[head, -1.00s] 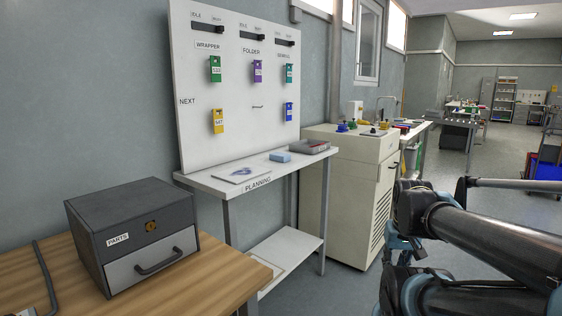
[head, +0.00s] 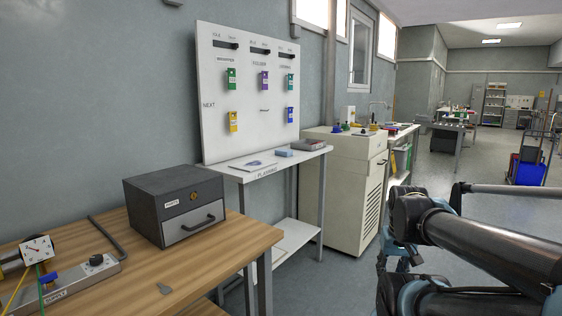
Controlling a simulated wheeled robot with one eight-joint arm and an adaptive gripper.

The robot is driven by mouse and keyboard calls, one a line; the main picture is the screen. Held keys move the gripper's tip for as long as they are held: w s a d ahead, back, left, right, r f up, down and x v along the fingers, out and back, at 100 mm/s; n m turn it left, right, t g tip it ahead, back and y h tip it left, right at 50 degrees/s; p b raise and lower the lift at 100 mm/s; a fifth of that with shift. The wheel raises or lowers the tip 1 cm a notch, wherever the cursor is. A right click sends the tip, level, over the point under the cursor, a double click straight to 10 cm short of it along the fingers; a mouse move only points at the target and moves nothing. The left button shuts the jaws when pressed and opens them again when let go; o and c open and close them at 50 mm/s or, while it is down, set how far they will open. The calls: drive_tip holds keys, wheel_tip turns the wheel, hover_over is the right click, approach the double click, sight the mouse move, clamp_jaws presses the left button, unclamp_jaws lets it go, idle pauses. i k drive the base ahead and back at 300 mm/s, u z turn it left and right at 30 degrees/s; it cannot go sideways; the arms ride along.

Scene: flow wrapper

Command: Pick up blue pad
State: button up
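A small light blue pad (head: 284,153) lies on the white planning shelf (head: 256,174), below the upright white board. It sits between a sheet with a dark blue mark (head: 255,164) on its left and a grey tray-like item (head: 308,145) on its right. My arm fills the lower right of the head view, well apart from the shelf. Its gripper cannot be made out in this view.
A wooden table (head: 205,262) with a grey parts drawer box (head: 175,203) and a gauge device (head: 38,250) stands at front left. A cream cabinet (head: 340,185) stands right of the shelf. Open floor lies at right.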

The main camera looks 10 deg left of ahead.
sight(283, 153)
drive_tip(key=u, duration=0.05)
drive_tip(key=k, duration=0.4)
drive_tip(key=z, duration=0.55)
drive_tip(key=i, duration=2)
drive_tip(key=u, duration=0.9)
drive_tip(key=i, duration=0.65)
drive_tip(key=u, duration=0.55)
